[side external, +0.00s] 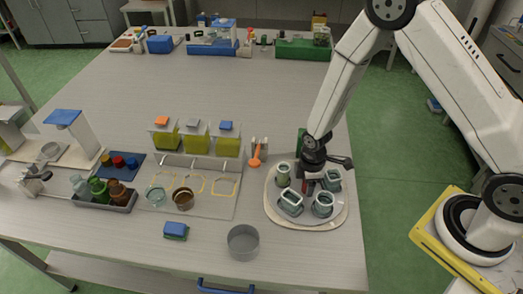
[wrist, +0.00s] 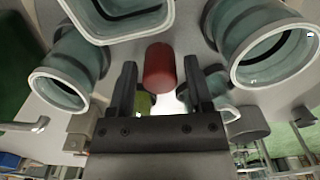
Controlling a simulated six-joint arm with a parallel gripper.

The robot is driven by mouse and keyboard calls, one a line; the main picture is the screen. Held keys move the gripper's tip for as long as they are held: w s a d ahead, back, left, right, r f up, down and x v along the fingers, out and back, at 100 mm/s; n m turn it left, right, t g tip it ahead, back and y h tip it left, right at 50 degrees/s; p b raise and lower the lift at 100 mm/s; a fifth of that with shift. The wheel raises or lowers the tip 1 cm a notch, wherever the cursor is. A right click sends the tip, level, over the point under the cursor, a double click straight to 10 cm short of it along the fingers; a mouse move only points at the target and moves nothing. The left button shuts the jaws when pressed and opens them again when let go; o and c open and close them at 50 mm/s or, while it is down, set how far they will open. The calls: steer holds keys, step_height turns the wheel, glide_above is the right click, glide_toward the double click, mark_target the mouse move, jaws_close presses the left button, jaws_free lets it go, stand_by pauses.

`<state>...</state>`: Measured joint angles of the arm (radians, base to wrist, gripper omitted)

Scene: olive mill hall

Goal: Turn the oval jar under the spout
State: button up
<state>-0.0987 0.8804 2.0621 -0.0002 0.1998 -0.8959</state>
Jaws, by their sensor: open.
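A round pale tray (side external: 271,215) at the table's right carries several grey-green jars: a narrow one (side external: 283,177), a squarish one (side external: 290,204), and two more at the front (side external: 322,206) and right (side external: 332,181). I cannot tell which is oval. My gripper (side external: 307,178) is low over the tray among the jars. In the wrist view my gripper (wrist: 160,88) is open, with a red cylinder (wrist: 159,67) showing between and beyond its fingers. Jar mouths surround it. Three oil dispensers with spouts (side external: 196,137) stand left of the tray; a clear jar (side external: 155,196) and a brown jar (side external: 183,199) sit before them.
A grey round tin (side external: 243,241) and a blue-green sponge (side external: 176,230) lie near the front edge. An orange-ended tool (side external: 255,160) lies beside the dispensers. A rack of coloured bottles (side external: 120,203) is at left. The table behind is mostly clear up to the far boxes.

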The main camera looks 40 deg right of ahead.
steer(key=shift+r, duration=3.85)
